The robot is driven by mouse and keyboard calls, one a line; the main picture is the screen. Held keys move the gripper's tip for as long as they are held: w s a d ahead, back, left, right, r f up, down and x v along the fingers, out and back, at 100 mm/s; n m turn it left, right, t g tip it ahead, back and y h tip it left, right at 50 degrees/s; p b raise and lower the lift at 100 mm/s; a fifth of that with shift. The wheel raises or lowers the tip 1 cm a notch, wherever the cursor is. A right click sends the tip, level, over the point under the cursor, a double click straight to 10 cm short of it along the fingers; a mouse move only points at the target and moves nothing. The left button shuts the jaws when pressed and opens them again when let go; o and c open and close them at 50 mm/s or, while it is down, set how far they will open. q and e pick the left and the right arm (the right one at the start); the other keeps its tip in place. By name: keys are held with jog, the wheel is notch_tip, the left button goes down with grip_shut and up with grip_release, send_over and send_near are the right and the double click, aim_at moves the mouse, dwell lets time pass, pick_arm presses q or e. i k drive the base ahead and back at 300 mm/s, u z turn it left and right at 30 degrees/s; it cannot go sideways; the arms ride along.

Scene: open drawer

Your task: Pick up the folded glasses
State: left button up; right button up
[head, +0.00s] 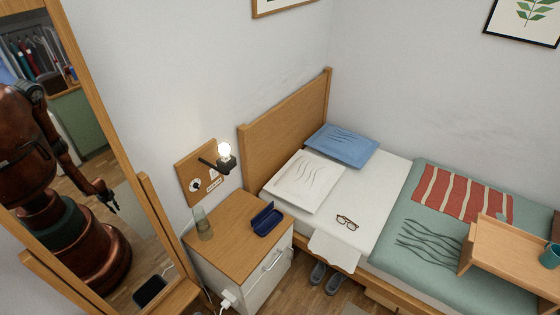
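The glasses (347,222) have a dark brown frame and lie on the white sheet of the bed (376,196), below the white pillow. They look folded, but they are too small to tell for sure. An open dark blue case (267,219) sits on the wooden nightstand (222,239). Neither of my grippers shows directly. A tall mirror (95,125) at the left reflects my body and one arm with its gripper, and I cannot tell which arm it is.
A glass (203,224) stands on the nightstand, under a lit wall lamp (225,157). A wooden bed tray (513,256) with a teal mug (550,255) stands on the green blanket at the right. Slippers (327,276) lie on the floor by the bed. The sheet around the glasses is clear.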

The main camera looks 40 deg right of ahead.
aim_at(352, 226)
jog(key=z, duration=3.65)
jog(key=i, duration=1.55)
jog(key=u, duration=3.5)
